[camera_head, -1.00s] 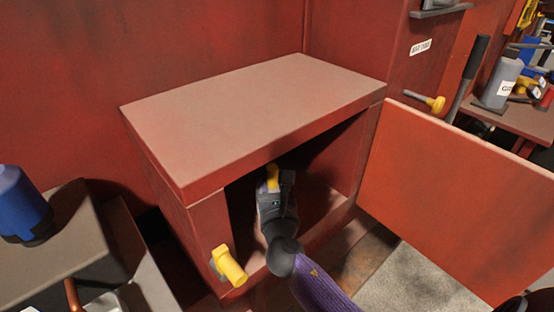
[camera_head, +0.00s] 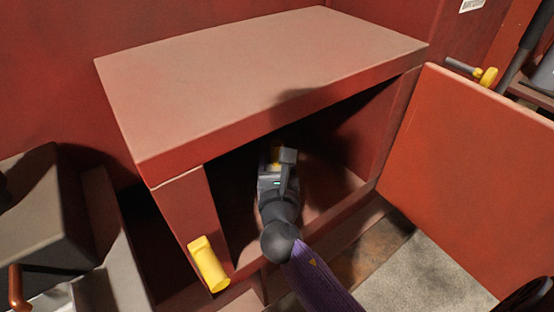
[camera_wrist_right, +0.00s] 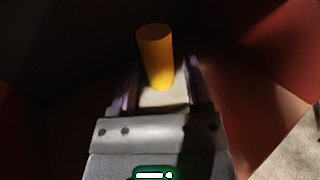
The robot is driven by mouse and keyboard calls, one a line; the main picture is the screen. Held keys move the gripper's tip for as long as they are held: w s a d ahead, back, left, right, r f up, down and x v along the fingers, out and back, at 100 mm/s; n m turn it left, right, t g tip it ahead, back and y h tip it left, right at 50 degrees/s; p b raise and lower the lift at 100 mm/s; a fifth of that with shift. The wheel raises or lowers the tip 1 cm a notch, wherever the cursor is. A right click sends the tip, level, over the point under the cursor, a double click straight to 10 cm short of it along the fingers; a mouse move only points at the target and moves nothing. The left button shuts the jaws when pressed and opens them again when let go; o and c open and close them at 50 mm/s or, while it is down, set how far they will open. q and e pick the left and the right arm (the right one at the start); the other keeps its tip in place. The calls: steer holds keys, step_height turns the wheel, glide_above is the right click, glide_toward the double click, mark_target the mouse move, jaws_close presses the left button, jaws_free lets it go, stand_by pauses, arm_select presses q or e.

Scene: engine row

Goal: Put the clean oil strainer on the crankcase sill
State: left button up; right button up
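My right gripper (camera_head: 277,160) is inside the dark opening of the red crankcase box (camera_head: 270,75). In the right wrist view, an upright orange-yellow cylinder (camera_wrist_right: 155,58) rises from a pale block between the two fingers (camera_wrist_right: 163,92), which appear closed on the block. I take this for the oil strainer; its lower part is hidden. The crankcase sill (camera_head: 325,222) is the red lower edge of the opening, under my right arm. My left gripper is not in view.
The red door (camera_head: 475,180) stands open at the right of the opening. A yellow handle (camera_head: 208,264) sticks out at the front left post. The top overhangs the gripper closely. Grey blocks (camera_head: 40,215) stand at the left. A yellow-ended lever (camera_head: 487,77) is behind the door.

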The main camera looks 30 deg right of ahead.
steer(key=shift+o, duration=0.2)
steer(key=shift+r, duration=0.2)
steer(key=p+v, duration=0.2)
steer(key=v, duration=0.9)
steer(key=shift+s, duration=0.15)
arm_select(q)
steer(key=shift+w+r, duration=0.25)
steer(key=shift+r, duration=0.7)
arm_select(e)
steer(key=shift+s+a, duration=0.2)
steer(key=shift+s, duration=0.15)
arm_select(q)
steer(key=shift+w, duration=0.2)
